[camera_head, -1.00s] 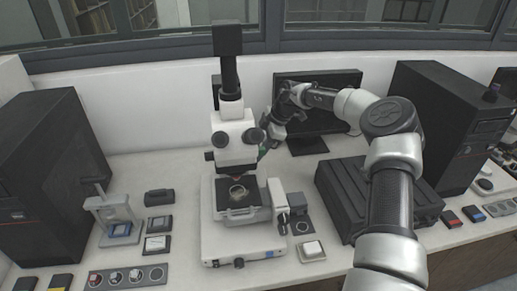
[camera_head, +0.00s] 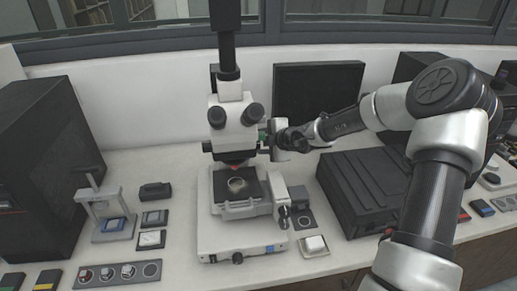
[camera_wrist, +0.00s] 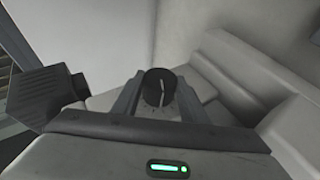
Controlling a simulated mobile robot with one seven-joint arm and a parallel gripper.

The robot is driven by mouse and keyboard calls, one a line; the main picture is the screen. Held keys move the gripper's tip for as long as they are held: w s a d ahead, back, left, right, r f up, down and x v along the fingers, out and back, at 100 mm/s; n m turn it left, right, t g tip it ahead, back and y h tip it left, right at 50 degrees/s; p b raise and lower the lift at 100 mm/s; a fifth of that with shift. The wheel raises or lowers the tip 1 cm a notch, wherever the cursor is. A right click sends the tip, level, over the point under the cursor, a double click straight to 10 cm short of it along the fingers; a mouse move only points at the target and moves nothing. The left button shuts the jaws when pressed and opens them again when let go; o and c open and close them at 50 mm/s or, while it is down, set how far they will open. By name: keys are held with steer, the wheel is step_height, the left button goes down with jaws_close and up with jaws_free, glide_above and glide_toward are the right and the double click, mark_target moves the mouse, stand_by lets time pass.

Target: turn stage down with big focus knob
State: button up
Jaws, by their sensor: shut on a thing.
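The white microscope (camera_head: 232,125) stands at the middle of the bench. Its black stage (camera_head: 255,186), with a small round dish (camera_head: 237,184) on it, sits below the head. My gripper (camera_head: 266,139) reaches in from the right at the right side of the microscope head. In the wrist view a round black knob (camera_wrist: 158,88) with a pale line sits between the fingers of my gripper (camera_wrist: 158,92), which are shut on it. The head view does not show this knob clearly. Another dark knob (camera_head: 283,213) shows low on the microscope's right side.
A black box (camera_head: 365,190) lies right of the microscope, with a dark monitor (camera_head: 318,95) behind. A small press (camera_head: 108,215) and flat pads stand at the left.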

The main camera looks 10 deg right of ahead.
stand_by(0.4)
steer(key=o, duration=1)
steer(key=shift+o, duration=0.2)
steer(key=p+v, duration=0.4)
steer(key=v, duration=1.3)
steer(key=shift+s+p, duration=0.3)
steer(key=shift+p, duration=0.05)
steer(key=shift+d+f, duration=0.1)
steer(key=shift+f, duration=0.1)
